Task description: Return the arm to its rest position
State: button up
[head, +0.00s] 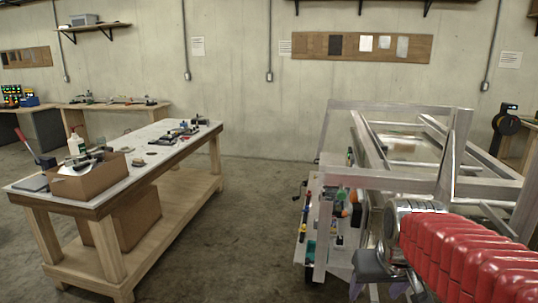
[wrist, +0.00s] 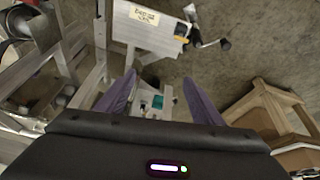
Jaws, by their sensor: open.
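My gripper (head: 385,272) shows at the lower right of the head view, at the end of my red-sleeved arm, close to the near end of the aluminium trailer (head: 340,150). In the wrist view my gripper (wrist: 160,92) has its two purple-grey fingers spread apart, with nothing held between them. Past the fingers, small items on the trailer's shelf show, among them a teal one (wrist: 157,102). Whether the fingers touch the trailer cannot be told.
A wooden workbench (head: 70,205) with a cardboard box (head: 90,180) and tools stands at the left. Bare concrete floor (head: 245,215) lies between bench and trailer. Trailer rails and a labelled plate (wrist: 145,28) are close around my gripper in the wrist view.

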jog(key=s+a, duration=0.3)
jog(key=s, duration=0.3)
jog(key=s+a+t, duration=0.1)
jog(key=s+a, duration=0.2)
jog(key=s, duration=0.4)
jog(key=shift+s+a+f+n+y, duration=0.25)
jog(key=shift+a+n+y, duration=0.05)
jog(key=shift+a, duration=0.1)
